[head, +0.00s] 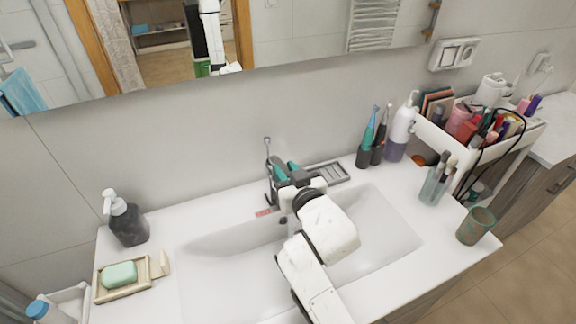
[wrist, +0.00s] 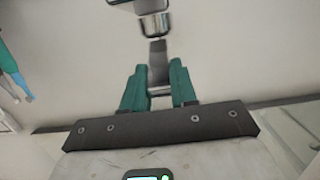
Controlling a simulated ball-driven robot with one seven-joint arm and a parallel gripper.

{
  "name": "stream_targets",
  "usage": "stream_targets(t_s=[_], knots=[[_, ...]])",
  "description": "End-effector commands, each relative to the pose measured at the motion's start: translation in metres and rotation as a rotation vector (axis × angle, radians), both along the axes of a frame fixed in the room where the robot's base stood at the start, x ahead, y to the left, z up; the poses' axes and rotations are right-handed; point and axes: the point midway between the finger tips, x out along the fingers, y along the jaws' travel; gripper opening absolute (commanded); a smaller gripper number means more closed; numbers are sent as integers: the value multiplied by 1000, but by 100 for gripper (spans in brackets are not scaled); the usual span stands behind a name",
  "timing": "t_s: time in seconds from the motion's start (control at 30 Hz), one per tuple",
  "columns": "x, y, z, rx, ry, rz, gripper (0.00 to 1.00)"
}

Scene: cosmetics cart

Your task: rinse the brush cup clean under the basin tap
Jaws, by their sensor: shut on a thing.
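A greenish cup with brown stains (head: 476,226), which looks like the brush cup, stands upright at the counter's right front edge, apart from my gripper. A clear glass holding brushes (head: 436,186) stands behind it. The metal tap (head: 269,168) rises at the back of the white basin (head: 380,235). My gripper (head: 283,170) is at the tap. In the wrist view its teal fingers (wrist: 158,90) are shut on a grey metal part, apparently the tap's lever (wrist: 157,62). My arm hides part of the basin, and I see no water running.
A dark soap dispenser (head: 127,222) and a soap dish (head: 122,277) with green soap are at left. Electric toothbrushes (head: 372,140) and a pump bottle (head: 400,130) stand at the back right. A crowded white cart (head: 440,138) is at right. A mirror (head: 300,30) hangs above.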

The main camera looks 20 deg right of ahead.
Motion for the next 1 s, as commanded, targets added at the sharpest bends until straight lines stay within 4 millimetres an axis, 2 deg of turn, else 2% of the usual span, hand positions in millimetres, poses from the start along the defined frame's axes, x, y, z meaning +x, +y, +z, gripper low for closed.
stream_targets(t_s=[0.3, 0.33, 0.6, 0.87, 1.0], knots=[[0, -2, 0, -1, 3, -4, 0], [0, -2, 0, -1, 3, -4, 29], [0, -1, 0, 0, 2, -2, 53], [-1, -1, 0, 0, 2, -1, 53], [-13, -1, 1, 1, 2, -1, 53]])
